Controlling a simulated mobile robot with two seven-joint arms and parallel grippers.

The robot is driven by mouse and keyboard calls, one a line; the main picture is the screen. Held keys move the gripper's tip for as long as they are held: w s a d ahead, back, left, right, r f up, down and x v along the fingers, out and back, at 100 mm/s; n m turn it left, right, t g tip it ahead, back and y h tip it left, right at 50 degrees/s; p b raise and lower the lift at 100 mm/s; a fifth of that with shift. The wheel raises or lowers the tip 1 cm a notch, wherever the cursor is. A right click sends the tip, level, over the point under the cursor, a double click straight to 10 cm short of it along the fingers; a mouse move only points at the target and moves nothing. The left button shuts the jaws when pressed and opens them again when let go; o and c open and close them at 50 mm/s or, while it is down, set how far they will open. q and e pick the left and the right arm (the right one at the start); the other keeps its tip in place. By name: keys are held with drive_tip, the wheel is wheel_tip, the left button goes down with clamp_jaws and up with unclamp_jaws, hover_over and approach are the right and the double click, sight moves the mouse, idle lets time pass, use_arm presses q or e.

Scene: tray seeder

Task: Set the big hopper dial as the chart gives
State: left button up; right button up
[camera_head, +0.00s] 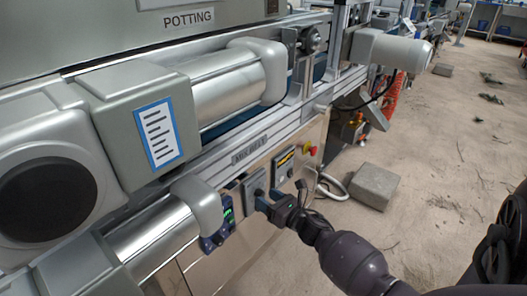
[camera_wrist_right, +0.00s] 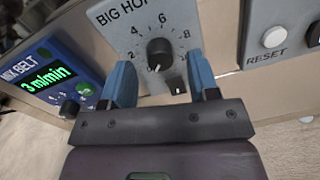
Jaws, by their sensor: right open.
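The big hopper dial shows in the right wrist view as a round black knob (camera_wrist_right: 160,52) on a grey plate (camera_wrist_right: 118,38) with numbers around it. Part of the "BIG HO…" label is cut off. I cannot tell for sure which number the knob points at. My right gripper (camera_wrist_right: 160,62) is open, its two blue fingers on either side of the knob in the picture; I see no grip on it. In the head view my right gripper (camera_head: 268,204) is at the dial plate (camera_head: 253,185). A blue-edged paper (camera_head: 158,134), perhaps the chart, is on a grey housing; its text is unreadable.
A small black part (camera_wrist_right: 177,85) sits just below the dial. Left of it is the mix belt unit (camera_wrist_right: 62,75), its green display reading 3 m/min. A reset button (camera_wrist_right: 274,37) is on the right. A stone block (camera_head: 374,186) lies on the sandy floor.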

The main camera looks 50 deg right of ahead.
drive_tip(key=shift+w, duration=0.8)
drive_tip(key=c, duration=0.9)
drive_tip(key=shift+m, duration=0.3)
